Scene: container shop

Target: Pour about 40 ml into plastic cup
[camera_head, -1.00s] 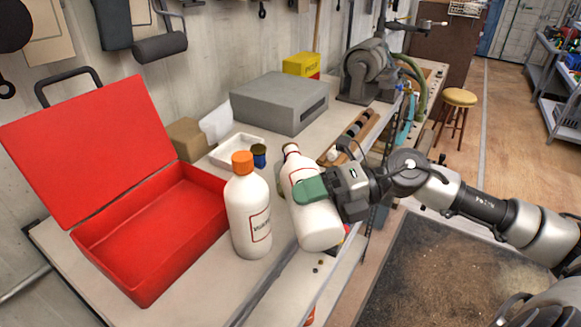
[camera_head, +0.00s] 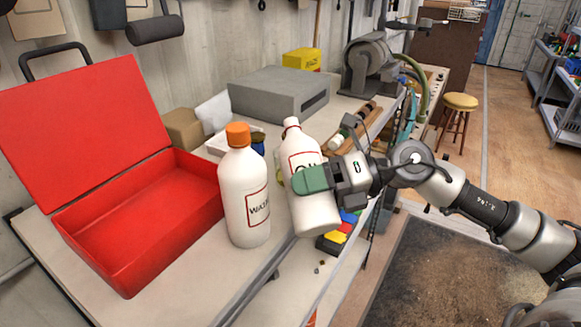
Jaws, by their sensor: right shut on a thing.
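My right gripper (camera_head: 318,180), with green finger pads, is shut on a white bottle (camera_head: 315,213) with a red-edged label that begins with "O". The bottle is held near the front edge of the bench, leaning with its top a little to the left. Its narrow neck has a reddish ring, and I see no orange cap on it. I cannot make out a plastic cup; a small pale greenish thing (camera_head: 281,179) shows partly behind the held bottle, too hidden to name. My left gripper is not in view.
A white bottle (camera_head: 243,190) with an orange cap and a water label stands just left of the held bottle. An open red toolbox (camera_head: 130,225) fills the bench's left. Behind are a white tray (camera_head: 216,148), a grey box (camera_head: 278,95) and a grinder (camera_head: 366,65).

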